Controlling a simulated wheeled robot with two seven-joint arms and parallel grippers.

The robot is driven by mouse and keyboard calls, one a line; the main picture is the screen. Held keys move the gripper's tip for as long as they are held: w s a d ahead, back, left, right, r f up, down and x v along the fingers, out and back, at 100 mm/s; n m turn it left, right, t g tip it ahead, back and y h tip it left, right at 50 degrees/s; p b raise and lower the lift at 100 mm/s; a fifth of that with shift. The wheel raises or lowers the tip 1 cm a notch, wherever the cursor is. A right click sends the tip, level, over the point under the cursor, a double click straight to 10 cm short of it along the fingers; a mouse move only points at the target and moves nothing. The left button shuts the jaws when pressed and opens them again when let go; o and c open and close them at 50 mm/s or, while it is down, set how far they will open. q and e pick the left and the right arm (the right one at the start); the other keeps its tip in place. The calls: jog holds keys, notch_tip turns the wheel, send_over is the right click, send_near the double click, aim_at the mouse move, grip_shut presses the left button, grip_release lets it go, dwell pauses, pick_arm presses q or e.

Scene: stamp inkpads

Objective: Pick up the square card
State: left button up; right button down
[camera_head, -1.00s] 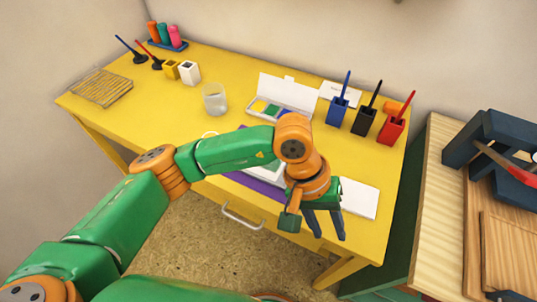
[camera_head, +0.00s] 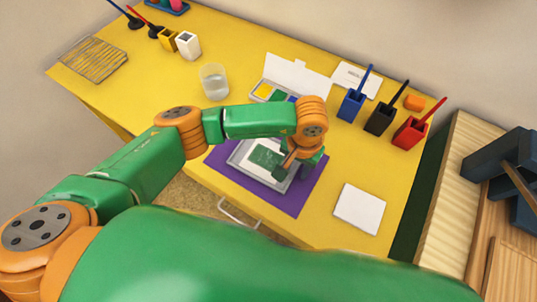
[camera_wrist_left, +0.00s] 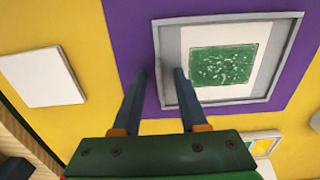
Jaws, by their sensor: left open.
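A plain white square card (camera_head: 360,208) lies flat on the yellow table, right of the purple mat (camera_head: 305,187). It also shows at the left of the left wrist view (camera_wrist_left: 43,77), apart from my fingers. A grey tray (camera_head: 236,158) on the mat holds a white sheet with a green printed patch (camera_head: 263,157). My left gripper (camera_wrist_left: 160,75) is open and empty, its fingertips over the near edge of the tray in the wrist view. My right gripper is not in view.
A paint box (camera_head: 300,77) and a glass of water (camera_head: 213,80) stand behind the mat. Blue (camera_head: 351,104), black (camera_head: 380,117) and red (camera_head: 410,132) holders stand at the back right. The table around the square card is clear.

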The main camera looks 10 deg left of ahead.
pick_arm(q)
jog(key=shift+s+r, duration=0.1)
grip_shut()
dwell(1.2)
